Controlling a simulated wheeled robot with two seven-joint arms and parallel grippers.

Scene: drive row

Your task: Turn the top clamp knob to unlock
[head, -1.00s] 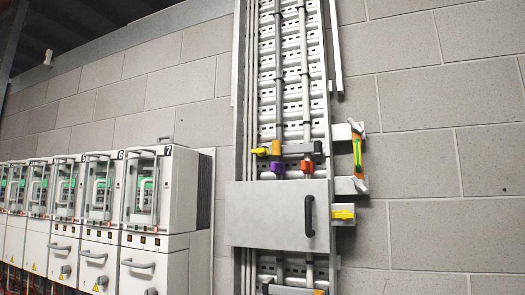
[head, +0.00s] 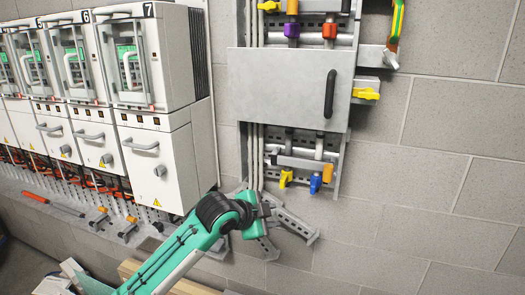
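Several yellow knobs sit on the wall fixture. The uppermost yellow knob (head: 268,6) is at the top edge of the head view, left of an orange part. Another yellow knob (head: 366,94) sits right of the grey cover panel, and a lower yellow knob (head: 286,178) is below it. I cannot tell from labels which is the clamp knob. My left gripper (head: 291,246) is below the fixture, its grey fingers spread apart and empty, well below the uppermost knob. My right gripper is out of view.
The grey cover panel (head: 282,90) with a black handle (head: 331,94) lies between the upper and lower knobs. White switchgear cabinets (head: 160,150) stand at left. Tools lie on a perforated surface at lower left. The block wall at right is clear.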

